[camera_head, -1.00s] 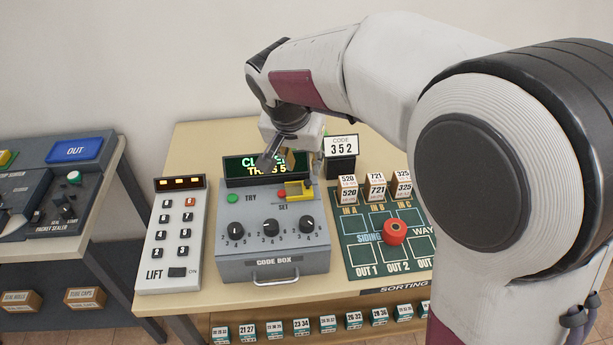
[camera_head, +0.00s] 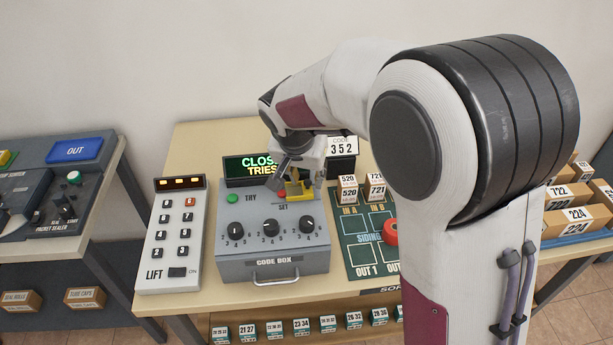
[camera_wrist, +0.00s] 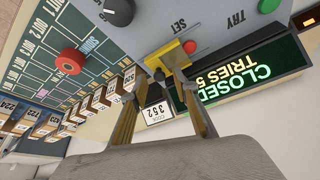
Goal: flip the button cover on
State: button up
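The yellow button cover (camera_head: 296,191) is at the right of the code box (camera_head: 272,262), above the SET label. A red button (camera_wrist: 190,46) shows uncovered beside the yellow piece in the wrist view. My gripper (camera_wrist: 158,77) has its two fingers apart, with nothing visibly held between them. Its fingertips are close to the cover, which also shows in the wrist view (camera_wrist: 165,56). I cannot tell whether they touch it. In the head view my gripper (camera_head: 292,182) hides part of the cover and the display.
A display (camera_wrist: 244,76) reading CLOSED stands behind the box. A code sign (camera_head: 341,147) reading 352 is behind my gripper. A green sorting board (camera_head: 362,262) with a red knob (camera_head: 391,232) is right, and a LIFT keypad (camera_head: 173,252) left.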

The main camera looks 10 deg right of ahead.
jog(key=shift+f, duration=0.15)
grip_shut()
jog(key=shift+w+d, duration=0.1)
jog(key=shift+d, duration=0.95)
grip_release()
jog(key=shift+d, duration=0.15)
